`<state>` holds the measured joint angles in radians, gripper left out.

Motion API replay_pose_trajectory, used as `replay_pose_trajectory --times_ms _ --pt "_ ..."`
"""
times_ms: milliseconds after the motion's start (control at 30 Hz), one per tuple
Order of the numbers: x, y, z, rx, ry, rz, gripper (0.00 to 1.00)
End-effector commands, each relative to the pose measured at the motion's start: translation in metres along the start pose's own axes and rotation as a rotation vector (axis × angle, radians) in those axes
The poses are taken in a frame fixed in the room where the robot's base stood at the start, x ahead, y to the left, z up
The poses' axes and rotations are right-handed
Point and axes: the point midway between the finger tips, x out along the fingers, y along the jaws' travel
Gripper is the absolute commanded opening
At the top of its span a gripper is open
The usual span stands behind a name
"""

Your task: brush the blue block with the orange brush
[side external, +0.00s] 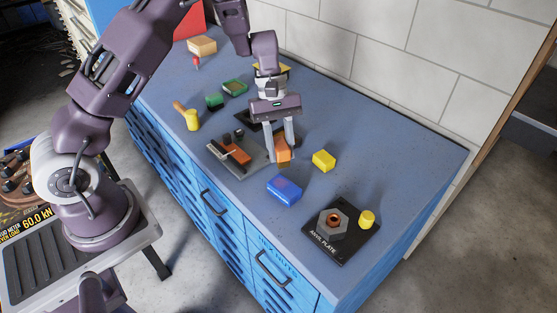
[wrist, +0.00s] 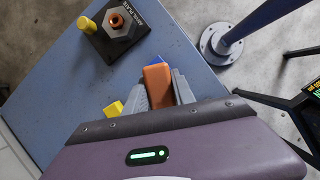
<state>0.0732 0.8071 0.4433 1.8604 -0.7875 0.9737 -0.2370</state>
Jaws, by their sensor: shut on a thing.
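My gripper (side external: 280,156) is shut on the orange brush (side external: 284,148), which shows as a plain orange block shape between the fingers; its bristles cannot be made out. The brush also shows between the fingers in the wrist view (wrist: 158,84). The blue block (side external: 284,190) lies on the blue bench top, nearer the front edge than the brush and apart from it in the side view. In the wrist view the blue block (wrist: 154,60) is mostly hidden behind the brush, with only a corner showing.
A yellow block (side external: 324,161) lies right of my gripper. A dark anvil plate (side external: 322,250) with a grey nut and a yellow cylinder is at front right. A grey tray (side external: 218,150) with dark and brown pieces is at left. Bench space around the blue block is clear.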

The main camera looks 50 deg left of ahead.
Motion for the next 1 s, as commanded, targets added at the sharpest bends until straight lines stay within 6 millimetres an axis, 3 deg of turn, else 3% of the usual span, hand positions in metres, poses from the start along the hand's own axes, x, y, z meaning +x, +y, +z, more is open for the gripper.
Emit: replay_pose_trajectory --times_ms 133,267,633,800,1000 --pt "0.008 0.004 0.009 -0.320 0.002 0.124 0.00" --pt "0.015 0.002 0.008 -0.483 0.009 0.169 0.00" --pt "0.066 -0.001 -0.015 -0.495 0.011 0.170 0.00" --pt "0.057 -0.009 -0.029 -0.491 0.012 0.174 0.00" --pt "0.055 -0.011 -0.032 -0.489 0.011 0.172 0.00"
